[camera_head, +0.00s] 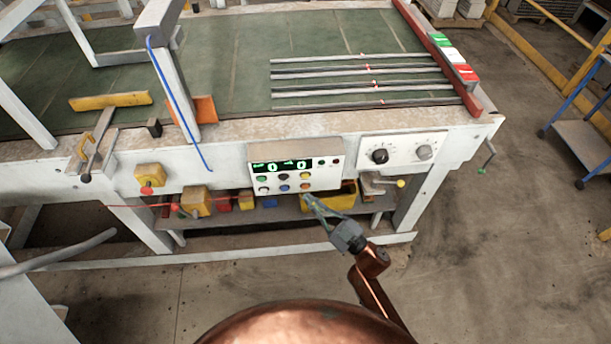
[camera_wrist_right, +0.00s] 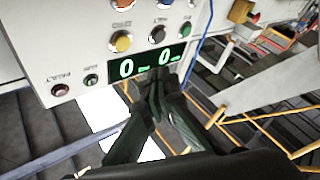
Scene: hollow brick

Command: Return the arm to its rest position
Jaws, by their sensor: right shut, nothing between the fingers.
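My right gripper (camera_head: 308,199) is just below the lower right part of the control panel (camera_head: 318,170) on the front of the white machine. Its copper arm comes up from the bottom of the head view. In the right wrist view the dark fingers (camera_wrist_right: 160,78) are together, with nothing between them. There the panel appears upside down, and the fingertips overlap the lower edge of its green digit display (camera_wrist_right: 140,65). I cannot tell whether the fingers touch the panel. My left gripper is in neither view.
A machine table with a green bed (camera_head: 240,60) fills the upper head view, with several metal bars (camera_head: 360,75) on it. A dial box (camera_head: 402,152) is right of the panel. Yellow and red boxes sit on a lower shelf. Open floor (camera_head: 500,260) lies to the right.

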